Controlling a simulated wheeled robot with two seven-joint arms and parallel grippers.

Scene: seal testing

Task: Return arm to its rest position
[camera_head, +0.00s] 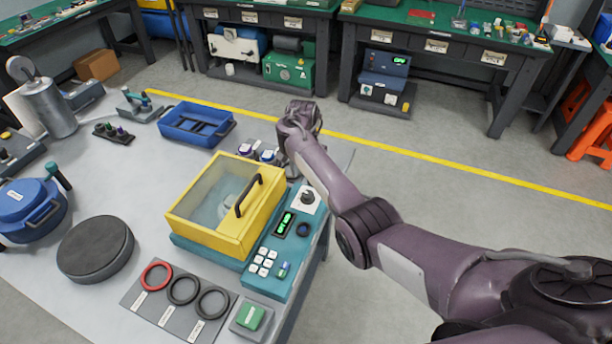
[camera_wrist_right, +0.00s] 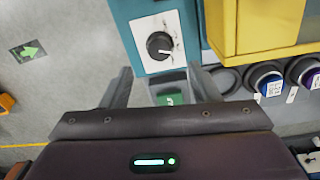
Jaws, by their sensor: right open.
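My right gripper (camera_head: 300,110) is at the far right corner of the test machine, its arm coming in from the right. In the right wrist view the open, empty fingers (camera_wrist_right: 165,82) stand either side of a green button with a white arrow (camera_wrist_right: 170,99); I cannot tell if they touch its grey base. The teal machine (camera_head: 265,283) carries a yellow chamber with a closed clear lid (camera_head: 222,190), a lit green display (camera_head: 285,222) and a black knob (camera_head: 308,197), also in the wrist view (camera_wrist_right: 160,45). My left gripper is not in view.
Blue (camera_wrist_right: 267,79) and purple (camera_wrist_right: 305,73) capped items stand beside the fingers. The grey table (camera_head: 125,195) also holds a blue tray (camera_head: 188,137), a blue pot (camera_head: 25,208), a black disc (camera_head: 95,250) and a ring mat (camera_head: 150,303). Open floor (camera_head: 460,225) lies right of it.

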